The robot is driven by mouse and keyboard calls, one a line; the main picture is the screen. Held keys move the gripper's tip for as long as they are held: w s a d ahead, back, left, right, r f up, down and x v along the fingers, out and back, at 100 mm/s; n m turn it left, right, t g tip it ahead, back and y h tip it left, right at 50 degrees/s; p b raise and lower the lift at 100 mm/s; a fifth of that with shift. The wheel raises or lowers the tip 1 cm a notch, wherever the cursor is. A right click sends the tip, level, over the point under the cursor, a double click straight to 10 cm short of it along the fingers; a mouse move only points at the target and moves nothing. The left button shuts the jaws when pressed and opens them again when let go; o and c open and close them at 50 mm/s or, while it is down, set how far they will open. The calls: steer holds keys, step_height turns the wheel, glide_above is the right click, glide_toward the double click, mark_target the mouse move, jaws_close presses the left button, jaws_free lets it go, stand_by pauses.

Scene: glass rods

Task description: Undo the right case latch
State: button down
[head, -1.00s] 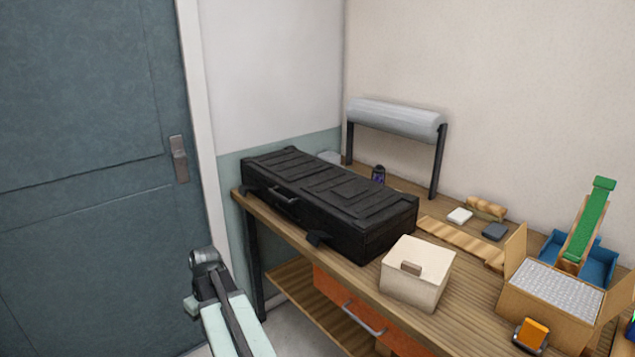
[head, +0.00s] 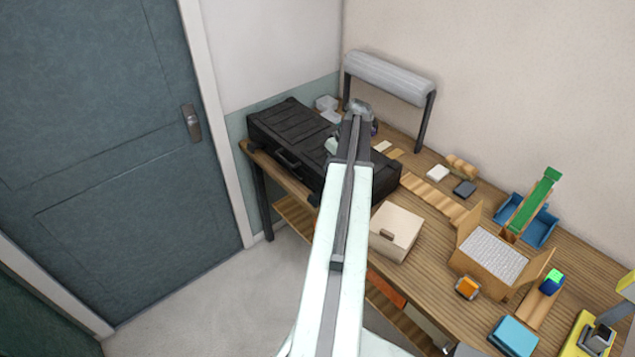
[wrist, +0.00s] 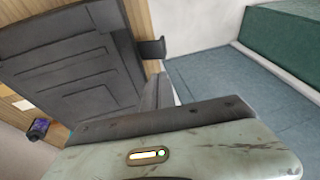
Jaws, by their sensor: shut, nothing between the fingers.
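The black case (head: 285,130) lies closed on the wooden workbench. My arm reaches up across the head view, with my gripper (head: 356,112) over the case's back right part in the picture. That gripper also shows in the wrist view (wrist: 158,92), its fingers shut and empty. In the wrist view the case lid (wrist: 75,60) fills the left. A dark latch (wrist: 152,48) juts from the case's front edge beyond the fingertips, apparently the right case latch. The fingers look apart from the latch.
A cream box (head: 397,232) stands close to the case's right end. An open carton (head: 492,258) is farther right. A grey roll on a black stand (head: 390,77) is behind the case. The floor (head: 200,295) before the bench is clear.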

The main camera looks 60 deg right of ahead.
mark_target(314, 197)
steer(key=b+x, duration=0.8)
steer(key=s+a+b+x, duration=0.1)
steer(key=b+x, duration=0.3)
steer(key=x, duration=0.1)
steer(key=shift+w+f, duration=0.1)
steer(key=shift+f, duration=0.1)
steer(key=shift+w+a+f+b, duration=0.15)
steer(key=shift+a+f+b, duration=0.2)
steer(key=shift+b, duration=0.2)
steer(key=shift+r, duration=0.1)
steer(key=shift+d, duration=0.1)
